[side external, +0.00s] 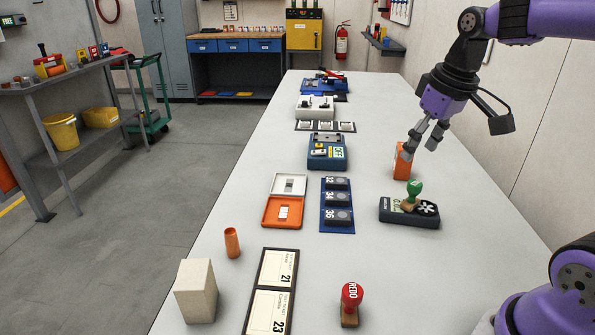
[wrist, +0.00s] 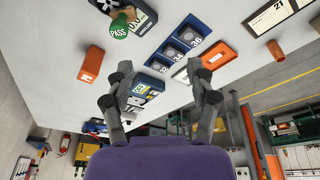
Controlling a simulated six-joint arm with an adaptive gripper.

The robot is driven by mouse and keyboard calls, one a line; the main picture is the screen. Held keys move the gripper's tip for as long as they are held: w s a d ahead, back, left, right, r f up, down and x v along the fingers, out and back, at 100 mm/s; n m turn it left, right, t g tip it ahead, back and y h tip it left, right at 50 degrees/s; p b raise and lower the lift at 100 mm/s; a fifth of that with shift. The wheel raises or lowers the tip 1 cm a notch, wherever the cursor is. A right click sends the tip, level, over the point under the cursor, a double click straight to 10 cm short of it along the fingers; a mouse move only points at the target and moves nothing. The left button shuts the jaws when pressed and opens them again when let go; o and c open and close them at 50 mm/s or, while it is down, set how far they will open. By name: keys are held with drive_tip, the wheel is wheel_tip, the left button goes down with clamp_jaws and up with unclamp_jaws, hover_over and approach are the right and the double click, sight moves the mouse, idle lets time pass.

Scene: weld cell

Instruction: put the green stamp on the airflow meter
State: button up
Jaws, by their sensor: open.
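The green stamp (side external: 414,190) has a rounded green head and a wooden base. It stands on the dark airflow meter (side external: 428,221), with its base resting on the meter's top face beside the display and a white fan symbol. In the wrist view the stamp's green head (wrist: 119,27) reads PASS, and the meter (wrist: 146,24) shows at the top edge. My gripper (side external: 420,149) is open and empty, above and behind the stamp, apart from it. In the wrist view the gripper (wrist: 159,68) has its fingers spread with nothing held between them.
An orange box (side external: 401,162) stands close by my fingers. A blue tray of numbered blocks (side external: 337,226), an open orange case (side external: 282,211) and a blue device (side external: 327,160) lie left. A red stamp (side external: 350,297) and a beige block (side external: 195,291) are at the front.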

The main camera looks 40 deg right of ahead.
drive_tip(key=s+a+f+n+t, duration=0.1)
drive_tip(key=s+a+f+t, duration=0.1)
drive_tip(key=s+a, duration=0.4)
drive_tip(key=a, duration=0.3)
drive_tip(key=shift+t+y, duration=0.3)
